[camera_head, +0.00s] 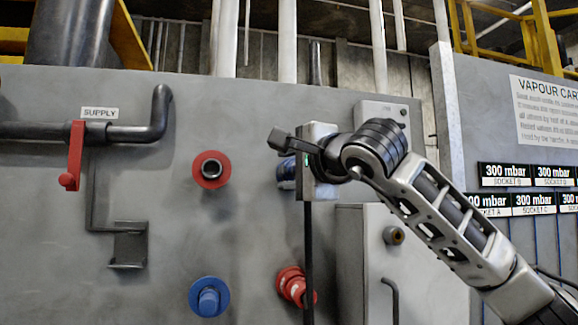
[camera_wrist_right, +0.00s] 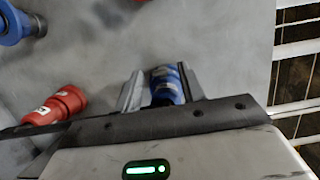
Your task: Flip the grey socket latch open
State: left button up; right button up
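My right gripper (camera_wrist_right: 162,85) points at the grey panel, with its two grey fingers apart on either side of a blue socket (camera_wrist_right: 166,85). I cannot tell whether the fingers touch it. In the head view this blue socket (camera_head: 286,172) is partly hidden behind the body of my right gripper. No separate grey latch can be made out; the gripper may cover it. My left gripper is not in view.
The panel (camera_head: 60,270) also carries a red socket (camera_head: 211,169), a blue socket (camera_head: 208,297), a red connector (camera_head: 293,287), a red supply lever (camera_head: 73,158) and a grey bracket (camera_head: 129,245). A grey cabinet (camera_head: 425,280) stands under my right arm.

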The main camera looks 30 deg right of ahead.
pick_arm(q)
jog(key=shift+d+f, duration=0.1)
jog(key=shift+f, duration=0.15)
pick_arm(e)
grip_shut()
